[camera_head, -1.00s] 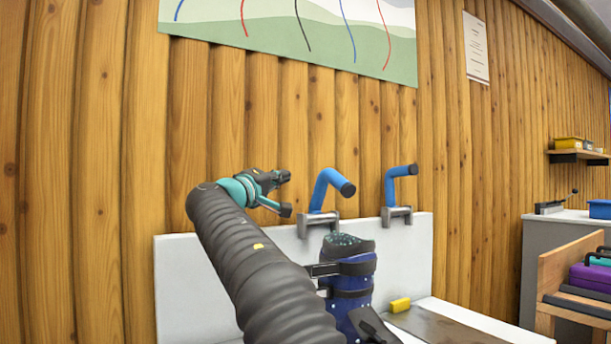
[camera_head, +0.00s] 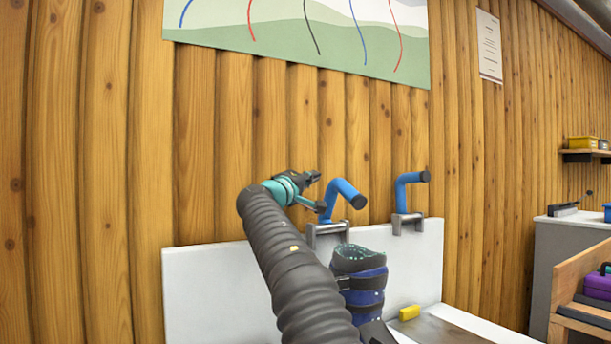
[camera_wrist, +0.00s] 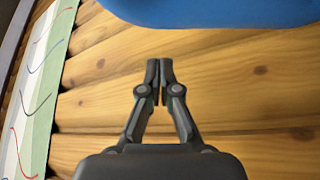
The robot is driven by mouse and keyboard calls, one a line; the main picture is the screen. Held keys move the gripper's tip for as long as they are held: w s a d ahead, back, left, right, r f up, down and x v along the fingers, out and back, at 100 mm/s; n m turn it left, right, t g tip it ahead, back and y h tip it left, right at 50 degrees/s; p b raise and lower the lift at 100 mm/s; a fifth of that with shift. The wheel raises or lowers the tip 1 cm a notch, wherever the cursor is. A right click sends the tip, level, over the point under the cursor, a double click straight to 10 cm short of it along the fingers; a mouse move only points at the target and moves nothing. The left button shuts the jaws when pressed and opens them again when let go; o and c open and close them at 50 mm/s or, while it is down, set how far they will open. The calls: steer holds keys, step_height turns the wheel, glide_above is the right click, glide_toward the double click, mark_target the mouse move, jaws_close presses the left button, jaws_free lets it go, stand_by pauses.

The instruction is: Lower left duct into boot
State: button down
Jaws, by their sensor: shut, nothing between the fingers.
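The left duct (camera_head: 346,192), a bent blue tube with a dark end, rises from a grey bracket (camera_head: 328,232) on the white panel. The boot (camera_head: 362,280), dark blue with black straps and a speckled opening, stands upright below the duct; my arm hides part of it. My gripper (camera_head: 318,192) is just left of the left duct, near its bend; I cannot tell whether they touch. In the wrist view my gripper (camera_wrist: 159,72) is shut and empty, its fingertips together. A blue surface (camera_wrist: 210,10), probably the duct, crosses the top there, apart from the fingertips.
A second blue duct (camera_head: 402,188) stands to the right on its own bracket. A yellow block (camera_head: 409,312) lies right of the boot. The log wall (camera_head: 215,150) is close behind. A wooden rack with a purple case (camera_head: 598,285) is at far right.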

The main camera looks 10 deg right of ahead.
steer(key=shift+s+d+f+b, duration=0.25)
steer(key=shift+s+d+f, duration=0.2)
steer(key=shift+s, duration=0.25)
steer(key=shift+s+d+f+b, duration=0.25)
steer(key=shift+s+d+f, duration=0.15)
steer(key=shift+s, duration=0.3)
steer(key=shift+d+b, duration=0.2)
steer(key=shift+b, duration=0.1)
